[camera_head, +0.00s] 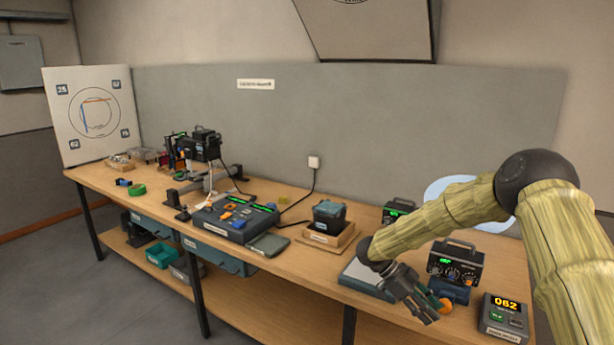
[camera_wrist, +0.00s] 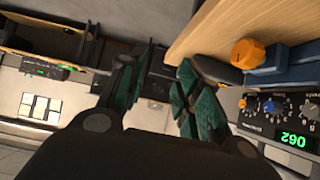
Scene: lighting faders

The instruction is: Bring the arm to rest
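My arm reaches in from the right in the head view. My gripper (camera_head: 428,312) hangs at the front of the workbench (camera_head: 290,262), pointing down and to the right. In the wrist view my gripper (camera_wrist: 160,85) has its two green-padded fingers apart, with nothing seen between them. An orange knob (camera_head: 445,305) on a blue block (camera_head: 449,290) is just right of the fingers. The knob also shows in the wrist view (camera_wrist: 249,53), apart from the fingers. The fader console (camera_head: 235,218) with orange and blue caps sits well to the left.
A black power unit (camera_head: 456,264) and a box with an orange "062" display (camera_head: 503,318) stand right of my gripper. A grey plate (camera_head: 368,279) lies on its left. A wooden tray (camera_head: 325,240) is farther left. The wall panel (camera_head: 350,120) rises behind.

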